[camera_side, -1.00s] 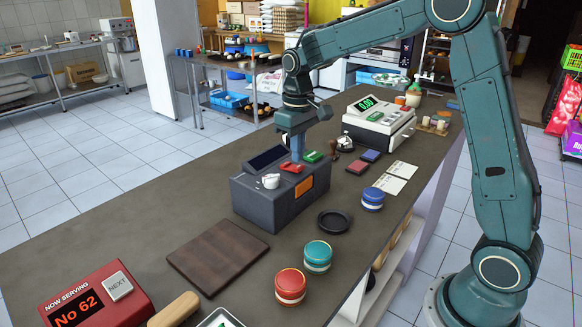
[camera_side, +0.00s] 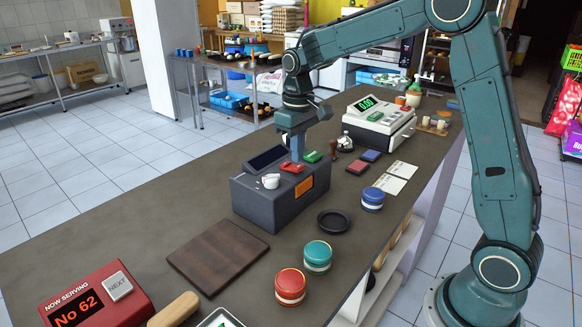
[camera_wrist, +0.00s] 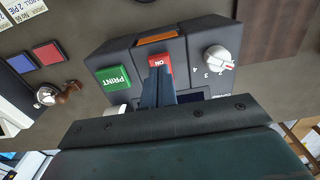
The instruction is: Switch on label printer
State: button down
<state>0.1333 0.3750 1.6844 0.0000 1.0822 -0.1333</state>
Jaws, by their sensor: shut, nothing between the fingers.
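The label printer (camera_side: 262,207) is a dark grey box on the counter with a sloped top. It carries a dark screen (camera_side: 266,158), a white dial (camera_side: 271,181), a red switch (camera_side: 292,168) and a green button (camera_side: 313,156). In the wrist view the red switch (camera_wrist: 159,60) reads ON, the green button (camera_wrist: 113,77) reads PRINT, and the dial (camera_wrist: 221,60) is numbered. My gripper (camera_side: 298,158) is shut and empty, its tips right at the red switch; I cannot tell whether they touch it. In the wrist view my fingers (camera_wrist: 158,73) cover part of the switch and screen.
A brown board (camera_side: 219,256) and red and teal tins (camera_side: 317,256) are in front.

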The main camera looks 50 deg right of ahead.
aim_at(299, 167)
jog(key=shift+f, duration=1.05)
dwell(1.3)
jog(key=shift+r, duration=3.55)
jog(key=shift+s+a+r, duration=0.1)
jog(key=shift+s+r, duration=0.15)
jog(key=shift+s, duration=0.05)
jog(key=s+a+r+t, duration=0.1)
jog(key=s+a+t, duration=0.1)
jog(key=s, duration=1.1)
jog(key=s+a+r+t, duration=0.1)
jog(key=s+a+t, duration=0.2)
jog(key=s, duration=1)
jog(key=shift+s+a+t, duration=0.15)
jog(key=shift+a+t, duration=0.15)
jog(key=shift+a, duration=0.1)
